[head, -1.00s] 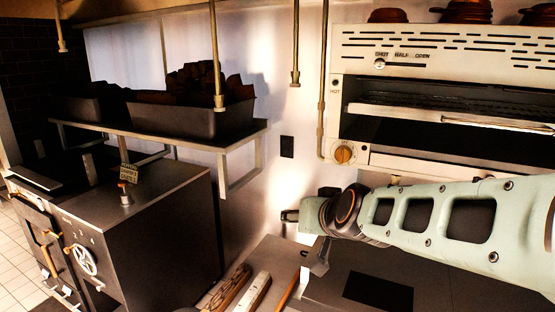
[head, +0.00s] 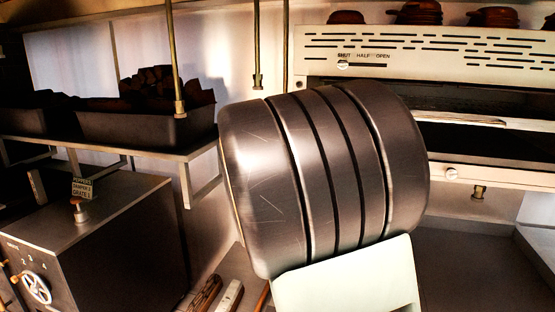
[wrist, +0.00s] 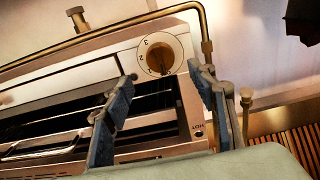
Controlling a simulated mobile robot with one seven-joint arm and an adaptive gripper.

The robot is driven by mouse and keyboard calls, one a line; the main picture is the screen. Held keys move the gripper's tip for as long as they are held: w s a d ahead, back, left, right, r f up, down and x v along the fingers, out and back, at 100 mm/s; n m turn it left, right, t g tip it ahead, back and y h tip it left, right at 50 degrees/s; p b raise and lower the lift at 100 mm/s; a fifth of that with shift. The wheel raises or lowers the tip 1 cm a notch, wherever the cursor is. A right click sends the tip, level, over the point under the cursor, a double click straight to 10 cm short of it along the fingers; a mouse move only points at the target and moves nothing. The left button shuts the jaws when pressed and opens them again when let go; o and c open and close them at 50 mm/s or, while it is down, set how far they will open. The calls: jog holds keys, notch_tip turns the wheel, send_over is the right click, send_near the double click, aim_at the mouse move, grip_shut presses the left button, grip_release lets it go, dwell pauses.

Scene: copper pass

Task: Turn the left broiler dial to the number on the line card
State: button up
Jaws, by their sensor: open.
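The left broiler dial (wrist: 160,57) shows in the wrist view as an orange-brown knob on a pale round plate marked with numbers, 3 and 2 among them. I cannot tell exactly which number it points to. My gripper (wrist: 162,75) is open, with one blue-padded finger on each side of the knob in the picture; contact does not show. In the head view my arm hides the dial and the gripper. The broiler (head: 440,50) stands at the right. A small lettered sign (head: 82,188) stands on the dark box; I cannot tell if it is the line card.
A brass pipe (wrist: 205,25) bends close beside the dial.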

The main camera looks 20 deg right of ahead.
jog(key=x, duration=0.7)
jog(key=shift+w+d+p, duration=0.15)
jog(key=shift+w+p, duration=0.15)
jog(key=shift+p, duration=0.05)
jog(key=shift+c, duration=0.4)
jog(key=c, duration=1.1)
